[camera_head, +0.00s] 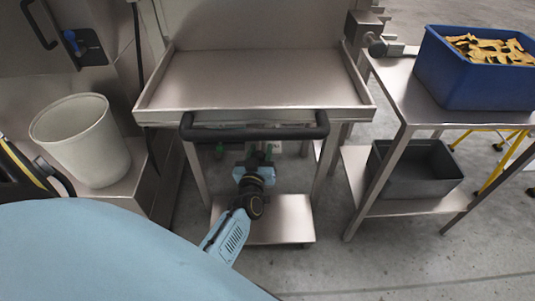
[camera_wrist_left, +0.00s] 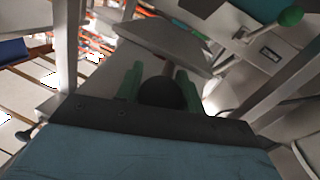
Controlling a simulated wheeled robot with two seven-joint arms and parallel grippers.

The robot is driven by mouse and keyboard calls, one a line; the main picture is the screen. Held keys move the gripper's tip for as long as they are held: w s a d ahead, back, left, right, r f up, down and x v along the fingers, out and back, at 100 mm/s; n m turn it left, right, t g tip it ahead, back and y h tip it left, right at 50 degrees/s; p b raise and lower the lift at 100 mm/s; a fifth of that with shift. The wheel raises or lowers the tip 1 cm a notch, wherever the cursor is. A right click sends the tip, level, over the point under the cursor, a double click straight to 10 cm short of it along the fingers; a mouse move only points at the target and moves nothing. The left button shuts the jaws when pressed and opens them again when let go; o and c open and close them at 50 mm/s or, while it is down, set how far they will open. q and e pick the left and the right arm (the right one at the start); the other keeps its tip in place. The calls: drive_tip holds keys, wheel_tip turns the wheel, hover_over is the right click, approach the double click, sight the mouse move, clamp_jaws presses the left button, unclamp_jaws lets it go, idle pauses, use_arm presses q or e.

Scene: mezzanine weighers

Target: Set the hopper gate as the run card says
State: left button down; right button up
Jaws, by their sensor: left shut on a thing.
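My left gripper (camera_head: 262,150) is low in front of the steel tray stand, below its black handle bar (camera_head: 255,128). In the left wrist view its green fingers (camera_wrist_left: 160,85) are shut on a dark rounded thing (camera_wrist_left: 160,94); I cannot tell what part it belongs to. A green ball knob (camera_wrist_left: 290,17) shows at the upper right of the left wrist view, apart from the fingers. A small label plate (camera_wrist_left: 270,53) is beneath it. I cannot make out the hopper gate or a readable run card. My right gripper is not in view.
The steel tray (camera_head: 250,75) above my gripper is empty. A blue tub (camera_head: 475,85) of yellowish pieces stands on the right table, with a dark grey bin (camera_head: 415,172) on its lower shelf. A pale bucket (camera_head: 82,140) stands left. Floor is clear at the lower right.

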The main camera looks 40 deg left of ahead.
use_arm(q)
drive_tip(key=c, duration=0.9)
unclamp_jaws()
drive_tip(key=shift+s+d, duration=0.1)
drive_tip(key=shift+s, duration=0.1)
drive_tip(key=p+v, duration=0.3)
drive_tip(key=v, duration=1)
drive_tip(key=shift+p, duration=0.3)
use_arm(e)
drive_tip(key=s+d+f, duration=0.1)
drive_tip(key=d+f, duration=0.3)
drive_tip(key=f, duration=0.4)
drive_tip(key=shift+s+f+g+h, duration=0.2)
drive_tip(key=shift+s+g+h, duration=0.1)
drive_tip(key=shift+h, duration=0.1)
